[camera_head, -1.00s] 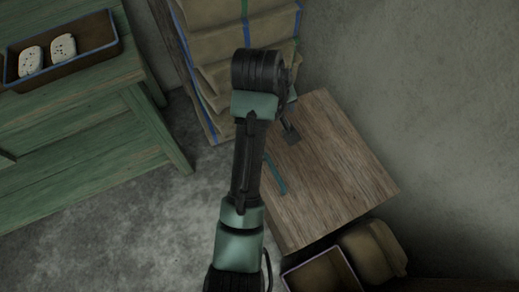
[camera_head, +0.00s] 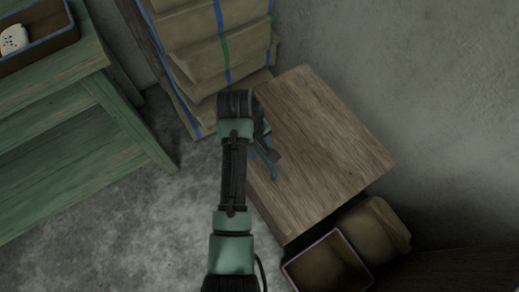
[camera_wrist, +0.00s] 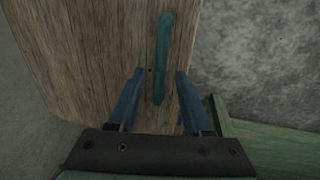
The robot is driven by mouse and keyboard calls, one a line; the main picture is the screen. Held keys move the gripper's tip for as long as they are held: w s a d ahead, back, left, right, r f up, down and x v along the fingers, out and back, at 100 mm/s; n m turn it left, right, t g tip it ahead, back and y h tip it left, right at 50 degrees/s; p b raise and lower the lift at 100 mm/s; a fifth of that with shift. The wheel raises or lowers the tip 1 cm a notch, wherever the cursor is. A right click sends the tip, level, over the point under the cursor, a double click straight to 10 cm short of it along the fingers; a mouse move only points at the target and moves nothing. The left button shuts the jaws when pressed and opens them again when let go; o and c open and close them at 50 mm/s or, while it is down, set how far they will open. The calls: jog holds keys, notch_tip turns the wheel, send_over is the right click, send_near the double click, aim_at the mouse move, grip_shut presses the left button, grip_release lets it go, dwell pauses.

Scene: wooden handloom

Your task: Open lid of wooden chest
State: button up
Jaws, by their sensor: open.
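The wooden chest (camera_head: 325,140) stands against the wall, its brown plank lid shut. A teal bar handle (camera_head: 273,171) lies along the lid's left edge, partly hidden by my arm. The handle also shows upright in the wrist view (camera_wrist: 163,48), near the lid's edge. My gripper (camera_wrist: 159,72) is open and empty, its two blue fingers on either side of the handle's lower part in that picture. I cannot tell whether the fingers are at the handle's height or above it. In the head view my gripper is mostly hidden behind my wrist.
A green wooden bench (camera_head: 95,125) stands to the left, with a tray (camera_head: 45,47) on top. Stacked tan bundles with blue and green bands (camera_head: 215,45) stand behind the chest. An open box (camera_head: 327,262) and a brown sack (camera_head: 372,232) sit in front. Bare floor lies left of my arm.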

jog(key=shift+f, duration=0.5)
grip_shut()
dwell(1.2)
